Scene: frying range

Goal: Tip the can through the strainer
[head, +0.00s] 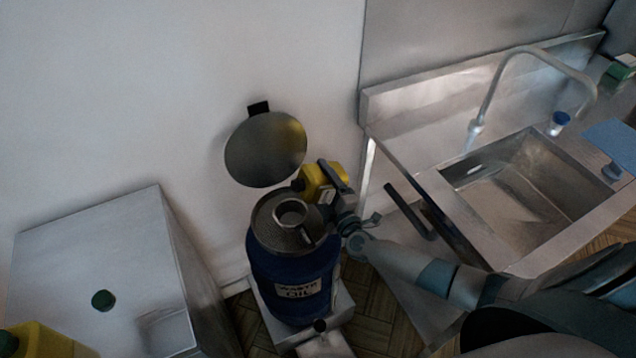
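The yellow can (316,187) is at the back right of the blue drum's top, tilted with its dark mouth end to the left. My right gripper (338,186) is against its right side and appears shut on it, partly hiding it. The blue drum (288,265) has a label reading "WASTE OIL". The strainer (267,229), a grey perforated disc with a round metal ring (291,213), sits on the drum's top. The can's mouth is near the strainer's back edge; no stream of oil can be made out. My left gripper is not in view.
A round metal lid (265,150) stands open behind the drum. At left is a metal cabinet (85,240) with a green cap (103,300) on it; another yellow container (50,342) is at the lower left. A sink (530,190) with a tap is at right.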

